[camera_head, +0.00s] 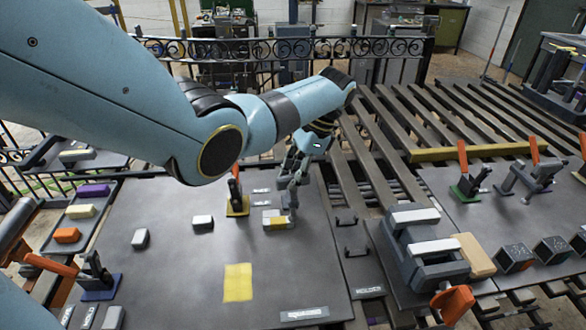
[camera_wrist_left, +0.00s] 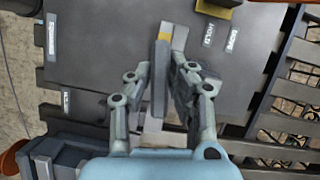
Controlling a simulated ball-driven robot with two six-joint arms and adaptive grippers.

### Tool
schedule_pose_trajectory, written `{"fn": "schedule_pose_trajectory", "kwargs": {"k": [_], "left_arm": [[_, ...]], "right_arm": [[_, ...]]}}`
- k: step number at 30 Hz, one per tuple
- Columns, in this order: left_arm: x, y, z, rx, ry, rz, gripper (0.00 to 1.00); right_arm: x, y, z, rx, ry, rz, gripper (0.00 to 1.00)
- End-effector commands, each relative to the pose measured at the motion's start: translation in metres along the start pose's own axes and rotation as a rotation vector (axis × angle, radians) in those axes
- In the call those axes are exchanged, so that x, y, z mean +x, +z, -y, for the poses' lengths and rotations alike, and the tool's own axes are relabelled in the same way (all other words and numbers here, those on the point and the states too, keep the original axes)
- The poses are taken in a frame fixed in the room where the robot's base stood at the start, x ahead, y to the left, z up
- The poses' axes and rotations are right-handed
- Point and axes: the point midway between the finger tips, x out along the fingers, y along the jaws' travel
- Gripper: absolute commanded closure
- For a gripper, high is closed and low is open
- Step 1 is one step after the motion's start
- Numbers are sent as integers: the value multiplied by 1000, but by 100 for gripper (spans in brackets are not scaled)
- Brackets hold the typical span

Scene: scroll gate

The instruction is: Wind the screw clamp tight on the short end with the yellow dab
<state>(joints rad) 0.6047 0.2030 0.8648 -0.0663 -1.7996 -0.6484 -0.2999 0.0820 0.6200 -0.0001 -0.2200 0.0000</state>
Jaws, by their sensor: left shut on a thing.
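The short end (camera_head: 279,222), a small grey bar with a yellow dab, is low over the dark work board or on it; I cannot tell which. My left gripper (camera_head: 292,188) points down at it. In the left wrist view my left gripper (camera_wrist_left: 165,78) is shut on the bar, with the yellow dab (camera_wrist_left: 163,37) showing beyond the fingers. The likely screw clamp is a grey vise-like body (camera_head: 428,247) with pale-topped jaws and an orange handle (camera_head: 453,303), at the right and well apart from the gripper. My right gripper is not in view.
The dark board (camera_head: 180,275) bears a yellow square (camera_head: 238,282), small pale blocks and an orange-handled toggle clamp (camera_head: 236,195) close to the gripper. A tray (camera_head: 55,245) of coloured blocks lies left. Slats with gaps separate the boards. An iron railing (camera_head: 270,48) runs behind.

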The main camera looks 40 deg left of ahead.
Motion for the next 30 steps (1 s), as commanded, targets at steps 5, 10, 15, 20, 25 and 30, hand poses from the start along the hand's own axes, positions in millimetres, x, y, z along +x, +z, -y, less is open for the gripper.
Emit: {"fn": "schedule_pose_trajectory", "kwargs": {"k": [5,10,15,20,25,30], "left_arm": [[-5,-1,4,-2,-9,-7,100],[-5,-1,4,-3,-9,-7,79],[-4,0,2,-2,-6,-5,60],[-2,0,2,-1,-4,-3,60],[-9,-1,2,-1,-4,-5,60],[-37,-1,2,-1,-6,-7,60]], "right_arm": [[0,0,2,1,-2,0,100],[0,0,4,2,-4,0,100],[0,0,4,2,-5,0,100],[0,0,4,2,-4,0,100],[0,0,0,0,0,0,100],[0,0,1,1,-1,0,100]]}}
